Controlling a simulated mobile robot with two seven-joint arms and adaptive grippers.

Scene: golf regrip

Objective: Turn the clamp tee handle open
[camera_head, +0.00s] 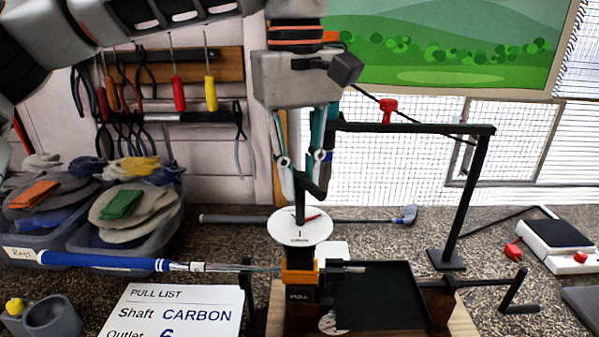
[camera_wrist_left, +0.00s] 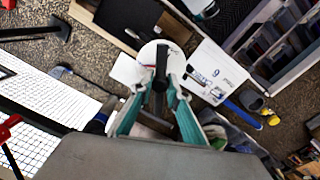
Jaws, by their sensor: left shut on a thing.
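The black clamp tee handle (camera_head: 300,211) stands above a round white dial (camera_head: 287,228) with a red mark, on top of the orange and black clamp (camera_head: 301,277). My left gripper (camera_head: 304,180) points down from above and is shut on the handle's crossbar; in the left wrist view the handle (camera_wrist_left: 160,75) lies between the fingertips (camera_wrist_left: 160,90). A club with a blue grip (camera_head: 105,262) and silver shaft lies level, its shaft reaching the clamp. The fingers partly hide the crossbar. My right gripper is not in view.
A black post with an overhead arm (camera_head: 410,128) stands right of the clamp. A black tray (camera_head: 385,290) and a crank (camera_head: 518,292) lie at its right. A pull list card (camera_head: 170,312) is in front. Bins (camera_head: 125,222) stand left; tools hang behind.

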